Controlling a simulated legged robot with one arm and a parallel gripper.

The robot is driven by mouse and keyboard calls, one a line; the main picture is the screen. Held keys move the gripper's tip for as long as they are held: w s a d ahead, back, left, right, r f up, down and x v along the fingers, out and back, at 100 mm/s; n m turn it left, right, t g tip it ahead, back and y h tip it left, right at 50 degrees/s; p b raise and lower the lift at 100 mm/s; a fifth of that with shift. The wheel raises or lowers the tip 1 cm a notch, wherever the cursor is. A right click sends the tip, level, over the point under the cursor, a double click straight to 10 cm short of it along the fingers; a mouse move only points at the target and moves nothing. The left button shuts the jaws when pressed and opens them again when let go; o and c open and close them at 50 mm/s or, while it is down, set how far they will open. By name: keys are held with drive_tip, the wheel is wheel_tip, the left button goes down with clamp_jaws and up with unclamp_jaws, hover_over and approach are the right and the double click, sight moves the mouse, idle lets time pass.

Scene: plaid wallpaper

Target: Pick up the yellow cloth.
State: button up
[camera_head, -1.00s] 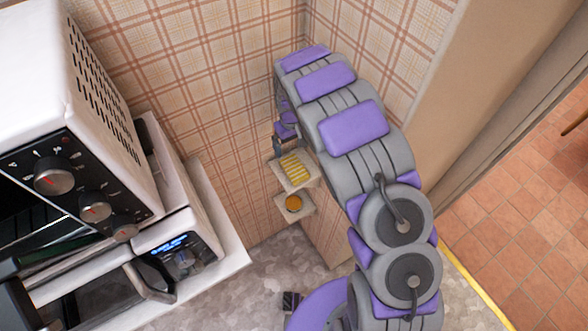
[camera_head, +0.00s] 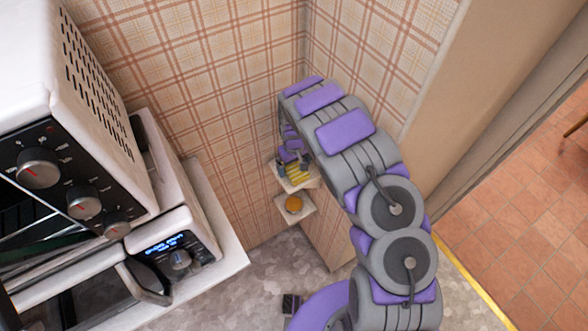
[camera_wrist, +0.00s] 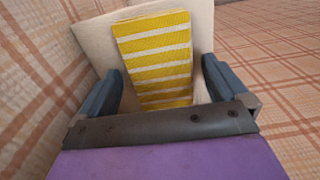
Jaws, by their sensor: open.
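The yellow cloth (camera_wrist: 156,55) has white stripes and lies flat on a pale corner shelf (camera_wrist: 86,18). In the head view the cloth (camera_head: 297,176) shows only in part, beneath my gripper. My gripper (camera_wrist: 162,82) is open, with one dark finger on each side of the cloth in the wrist view. The cloth's near end is hidden behind the gripper's dark front edge. In the head view my gripper (camera_head: 290,165) is small, over the upper shelf. I cannot tell whether the fingers touch the cloth or shelf.
A lower shelf (camera_head: 307,213) holds a round orange thing (camera_head: 293,204). Plaid walls (camera_head: 225,110) close in around the corner. A white oven (camera_head: 110,130) and another appliance (camera_head: 175,235) stand on the left. A doorway with a tiled floor (camera_head: 500,240) is on the right.

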sight(294, 167)
drive_tip(key=shift+c, duration=0.5)
drive_tip(key=c, duration=1)
drive_tip(key=shift+r, duration=0.2)
drive_tip(key=shift+c, duration=0.2)
drive_tip(key=shift+r, duration=0.25)
wheel_tip(294, 167, up, 3)
drive_tip(key=shift+s+r+p, duration=0.1)
drive_tip(key=shift+p, duration=0.4)
drive_tip(key=s+d, duration=0.2)
drive_tip(key=s, duration=0.5)
drive_tip(key=s+d+r+p, duration=0.1)
drive_tip(key=s+d, duration=0.2)
drive_tip(key=s, duration=0.5)
drive_tip(key=shift+d, duration=0.15)
